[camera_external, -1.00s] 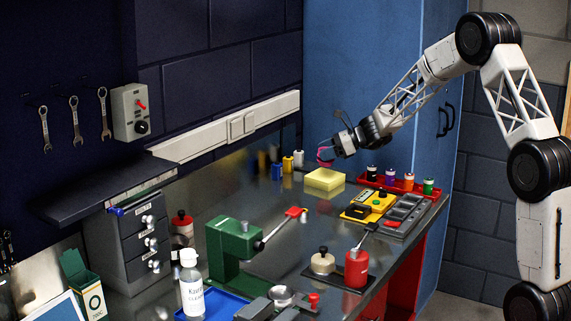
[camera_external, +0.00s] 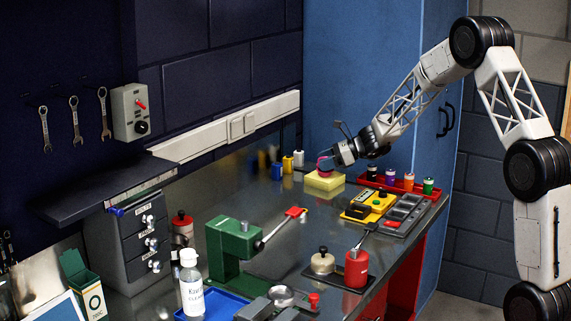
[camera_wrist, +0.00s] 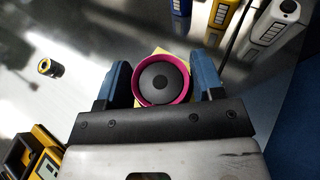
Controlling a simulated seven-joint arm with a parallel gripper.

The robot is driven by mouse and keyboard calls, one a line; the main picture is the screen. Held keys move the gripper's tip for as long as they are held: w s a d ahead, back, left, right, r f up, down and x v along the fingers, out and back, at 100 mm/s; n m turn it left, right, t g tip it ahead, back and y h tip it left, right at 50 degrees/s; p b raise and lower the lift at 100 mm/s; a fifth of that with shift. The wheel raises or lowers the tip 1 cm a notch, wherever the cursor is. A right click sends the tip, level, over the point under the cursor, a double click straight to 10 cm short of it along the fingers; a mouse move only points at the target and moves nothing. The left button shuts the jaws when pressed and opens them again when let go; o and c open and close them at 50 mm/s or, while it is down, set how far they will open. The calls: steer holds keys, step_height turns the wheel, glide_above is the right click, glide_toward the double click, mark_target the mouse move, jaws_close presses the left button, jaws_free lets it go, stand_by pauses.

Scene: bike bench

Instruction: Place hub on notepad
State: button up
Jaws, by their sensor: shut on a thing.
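The hub (camera_wrist: 160,82) is a round magenta-rimmed piece with a dark centre. My gripper (camera_wrist: 160,85) is shut on it, with a blue finger on either side. In the external view the magenta hub (camera_external: 323,163) shows at the tip of my gripper (camera_external: 328,160), over the yellow notepad (camera_external: 324,181). The notepad lies flat on the metal bench near its back corner. In the wrist view only yellow corners of the notepad (camera_wrist: 158,51) show around the hub. The hub is at or just above the notepad's top; I cannot tell whether they touch.
Small yellow, white and blue containers (camera_external: 287,164) stand behind the notepad. A red rack (camera_external: 400,183) with several spools is to its right. A yellow device (camera_external: 366,206) lies in front. The green press (camera_external: 231,249) stands further left. Bare bench surrounds the notepad's left side.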

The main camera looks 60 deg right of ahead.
steer(key=shift+f, duration=0.1)
steer(key=o, duration=1)
steer(key=shift+o, duration=0.2)
steer(key=shift+s+r, duration=0.1)
steer(key=shift+r, duration=0.1)
steer(key=v, duration=0.7)
steer(key=shift+s, duration=0.1)
